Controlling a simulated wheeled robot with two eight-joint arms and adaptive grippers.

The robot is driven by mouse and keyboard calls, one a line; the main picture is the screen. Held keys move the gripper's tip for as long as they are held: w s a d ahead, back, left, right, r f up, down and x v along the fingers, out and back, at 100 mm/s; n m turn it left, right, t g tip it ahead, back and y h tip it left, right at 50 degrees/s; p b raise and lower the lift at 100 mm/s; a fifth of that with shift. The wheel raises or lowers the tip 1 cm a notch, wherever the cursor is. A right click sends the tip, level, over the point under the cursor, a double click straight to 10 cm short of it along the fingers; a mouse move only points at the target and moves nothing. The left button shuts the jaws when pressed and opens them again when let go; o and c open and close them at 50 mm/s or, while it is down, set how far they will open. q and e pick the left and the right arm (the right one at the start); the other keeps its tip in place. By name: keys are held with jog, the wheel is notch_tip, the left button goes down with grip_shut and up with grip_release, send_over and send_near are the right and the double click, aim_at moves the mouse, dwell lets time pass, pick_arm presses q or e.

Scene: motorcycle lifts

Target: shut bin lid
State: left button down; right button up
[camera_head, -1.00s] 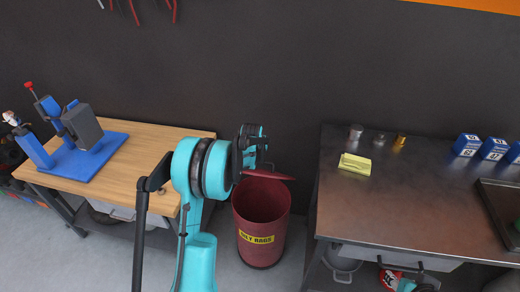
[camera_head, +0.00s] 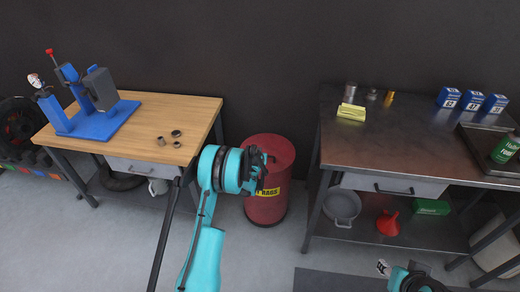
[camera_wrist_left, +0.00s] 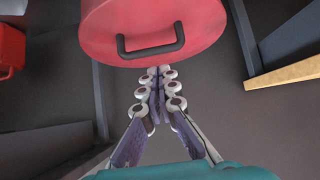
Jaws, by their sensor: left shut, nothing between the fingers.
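The red bin (camera_head: 266,208) with a yellow label stands on the floor between the two benches. Its round red lid (camera_head: 272,150) lies over the top, and no opening shows. In the left wrist view the lid (camera_wrist_left: 150,18) fills the top, with a black handle (camera_wrist_left: 150,48) towards me. My left gripper (camera_head: 262,167) is at the near left side of the bin in the head view. In the wrist view its fingers (camera_wrist_left: 158,74) are together and empty, just below the lid's edge; whether they touch it I cannot tell.
A wooden bench (camera_head: 190,108) with a blue press (camera_head: 95,115) stands left. A metal bench (camera_head: 410,135) stands close on the right, carrying blue boxes (camera_head: 472,101) and a tray (camera_head: 485,157). Part of my right arm (camera_head: 398,279) shows at the bottom edge.

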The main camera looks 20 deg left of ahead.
pick_arm(q)
notch_tip(320, 180, down, 8)
jog(key=s, duration=0.1)
jog(key=shift+s+d, duration=0.2)
jog(key=shift+s, duration=0.2)
jog(key=shift+r, duration=0.15)
jog(key=s+d+r, duration=0.4)
jog(key=s+r, duration=0.2)
jog(key=r, duration=0.3)
jog(key=s+d+r+m+g+h, duration=0.1)
jog(key=s+d+r, duration=0.3)
jog(key=s+r, duration=0.4)
jog(key=s+d+r, duration=0.3)
jog(key=s+r, duration=0.2)
jog(key=r, duration=0.6)
jog(key=s+d+r+m, duration=0.1)
jog(key=s+d+r, duration=0.1)
jog(key=s, duration=0.9)
jog(key=s+d+r+m+g+h, duration=0.1)
jog(key=s+d, duration=0.4)
jog(key=s, duration=0.7)
jog(key=shift+d+r+g+h, duration=0.25)
jog(key=shift+r+g+h, duration=0.05)
jog(key=shift+r, duration=0.05)
